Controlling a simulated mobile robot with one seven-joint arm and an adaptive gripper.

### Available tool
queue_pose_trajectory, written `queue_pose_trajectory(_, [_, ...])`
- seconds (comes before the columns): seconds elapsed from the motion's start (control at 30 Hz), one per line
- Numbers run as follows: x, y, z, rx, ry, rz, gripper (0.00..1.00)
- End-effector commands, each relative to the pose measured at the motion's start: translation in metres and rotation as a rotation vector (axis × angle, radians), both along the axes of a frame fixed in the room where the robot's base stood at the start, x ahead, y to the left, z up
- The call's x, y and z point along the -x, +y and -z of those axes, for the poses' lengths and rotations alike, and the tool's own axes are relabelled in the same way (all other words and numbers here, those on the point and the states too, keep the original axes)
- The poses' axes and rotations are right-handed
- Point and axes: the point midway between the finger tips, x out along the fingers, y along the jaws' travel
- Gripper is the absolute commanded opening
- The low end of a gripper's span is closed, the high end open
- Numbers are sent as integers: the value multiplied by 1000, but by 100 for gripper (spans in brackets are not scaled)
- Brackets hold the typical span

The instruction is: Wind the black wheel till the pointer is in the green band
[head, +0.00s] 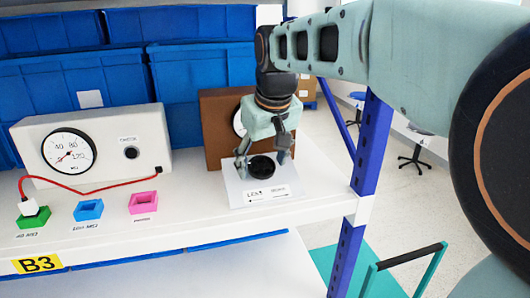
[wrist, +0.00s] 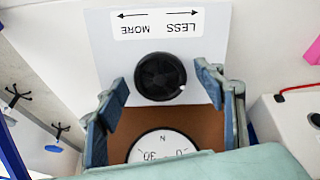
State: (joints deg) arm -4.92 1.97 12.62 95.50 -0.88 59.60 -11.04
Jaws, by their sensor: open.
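The black wheel (head: 262,168) lies on a white plate (head: 233,193) on the shelf; it also shows in the wrist view (wrist: 160,77), with a small white mark on its rim. My gripper (head: 262,162) is above it, pointing down. Its fingers are open, one on each side of the wheel; I cannot tell whether they touch it. Behind the wheel is a brown box (head: 218,127) with a white dial (head: 238,122), mostly hidden by my gripper. In the wrist view the dial (wrist: 163,146) is cut off, and neither pointer nor green band shows.
A label on the plate reads LESS and MORE with arrows (wrist: 158,25). To the left are a grey meter box (head: 110,130), a red cable (head: 100,187) and green, blue and pink sockets (head: 143,202). A blue upright (head: 371,145) stands right; blue bins (head: 95,72) are behind.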

Motion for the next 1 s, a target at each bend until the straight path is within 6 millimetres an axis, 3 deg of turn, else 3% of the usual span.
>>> queue_pose_trajectory(0.13, [0, 0, -1, 0, 0, 0, 61])
queue_pose_trajectory(0.5, [0, 0, 0, 0, 0, 0, 21])
queue_pose_trajectory(1.0, [0, 0, -1, -53, 16, 135, 21])
